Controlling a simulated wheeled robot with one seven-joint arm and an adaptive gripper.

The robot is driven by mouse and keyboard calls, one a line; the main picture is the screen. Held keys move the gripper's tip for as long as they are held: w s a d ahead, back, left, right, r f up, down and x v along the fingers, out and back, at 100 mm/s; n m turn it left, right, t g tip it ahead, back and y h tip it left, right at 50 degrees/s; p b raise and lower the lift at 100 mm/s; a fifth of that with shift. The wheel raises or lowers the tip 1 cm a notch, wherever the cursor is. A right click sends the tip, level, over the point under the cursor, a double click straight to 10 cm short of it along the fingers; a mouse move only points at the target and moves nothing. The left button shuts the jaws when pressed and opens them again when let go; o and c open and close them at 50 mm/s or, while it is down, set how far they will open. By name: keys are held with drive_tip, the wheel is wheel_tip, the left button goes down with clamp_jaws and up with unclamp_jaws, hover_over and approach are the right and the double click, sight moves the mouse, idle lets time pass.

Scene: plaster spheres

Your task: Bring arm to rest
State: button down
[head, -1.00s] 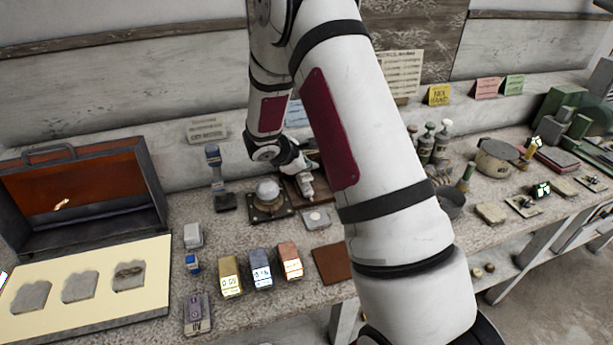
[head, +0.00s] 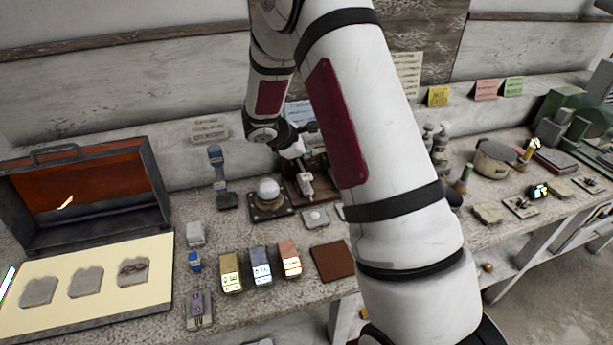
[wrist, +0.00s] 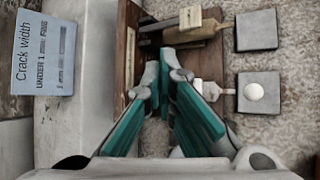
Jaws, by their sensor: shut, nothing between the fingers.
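My gripper (wrist: 162,68) is shut and empty. In the wrist view its teal-padded fingers come together over a brown wooden rack (wrist: 126,60) that holds tools. In the head view my gripper (head: 292,146) hangs from my folded arm above the back of the bench, close to the same rack. Its fingertips are too small to make out there. A white plaster sphere (head: 268,187) sits on a dark square stand just left of the rack. A small white round piece lies on a grey tile (wrist: 258,108) right of my fingers in the wrist view.
An open case (head: 150,270) with several grey casts stands at left. Yellow, blue and orange blocks (head: 290,262) and a brown mat (head: 332,262) lie at the front. A pot (head: 493,158) stands at right. A "Crack width" card (wrist: 44,52) is near the wall.

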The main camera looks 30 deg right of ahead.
idle(0.6)
drive_tip(key=s+a+r+m+y, duration=0.1)
drive_tip(key=s+a+r+m, duration=0.3)
drive_tip(key=s+r, duration=0.4)
drive_tip(key=s+a+r+m+y, duration=0.1)
drive_tip(key=s+a+r+m, duration=0.2)
drive_tip(key=s+r, duration=0.5)
drive_tip(key=s+a+r+m+t+y, duration=0.1)
drive_tip(key=s+a+r+m+y, duration=0.2)
drive_tip(key=s+a, duration=0.4)
drive_tip(key=s+a+r+m+t+y, duration=0.1)
drive_tip(key=s+a+r+m+y, duration=0.2)
drive_tip(key=s+a, duration=0.5)
drive_tip(key=shift+s+r+t+y, duration=0.3)
drive_tip(key=shift+s+r, duration=0.35)
drive_tip(key=shift+r, duration=0.2)
drive_tip(key=shift+d, duration=0.1)
